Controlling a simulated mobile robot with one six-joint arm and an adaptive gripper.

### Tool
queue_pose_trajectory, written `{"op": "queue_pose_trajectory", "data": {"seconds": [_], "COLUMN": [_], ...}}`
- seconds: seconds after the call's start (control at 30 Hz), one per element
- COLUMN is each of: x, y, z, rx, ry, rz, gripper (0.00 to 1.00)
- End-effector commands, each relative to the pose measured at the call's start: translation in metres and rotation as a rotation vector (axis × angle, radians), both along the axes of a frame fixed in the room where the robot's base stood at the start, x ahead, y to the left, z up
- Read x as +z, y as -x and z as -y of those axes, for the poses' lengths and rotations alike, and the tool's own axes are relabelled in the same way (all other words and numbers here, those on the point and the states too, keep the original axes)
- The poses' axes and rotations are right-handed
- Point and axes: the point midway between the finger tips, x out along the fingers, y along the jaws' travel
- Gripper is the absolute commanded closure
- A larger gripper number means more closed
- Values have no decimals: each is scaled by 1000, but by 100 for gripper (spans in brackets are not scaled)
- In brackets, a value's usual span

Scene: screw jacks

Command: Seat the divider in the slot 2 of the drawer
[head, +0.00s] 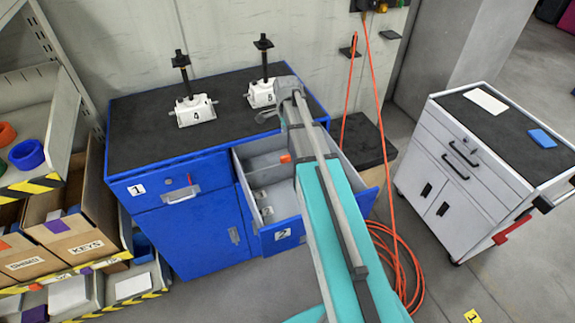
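The drawer marked 2 (284,235) is pulled out of the blue cabinet, and its grey inside is partly visible. Small pale pieces (266,211) lie along its left part, too small to read, and an orange piece (285,158) is near its back. My arm crosses over the drawer and hides its right part. I cannot make out the divider, and which slot is slot 2 cannot be read.
Screw jacks marked 4 (195,110) and 5 (262,94) stand on the black cabinet top (150,135). Drawer 1 (165,180) is shut. An orange hose (398,265) lies right of the drawer. A white cart (460,170) stands farther right; shelves with boxes are left.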

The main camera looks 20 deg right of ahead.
Motion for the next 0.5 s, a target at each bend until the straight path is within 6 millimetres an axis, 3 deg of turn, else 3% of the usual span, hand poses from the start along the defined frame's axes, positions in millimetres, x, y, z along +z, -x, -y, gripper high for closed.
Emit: {"op": "queue_pose_trajectory", "data": {"seconds": [0.5], "x": [-4], "y": [1], "z": [4], "rx": [-6], "ry": [0], "rz": [0], "gripper": [43]}}
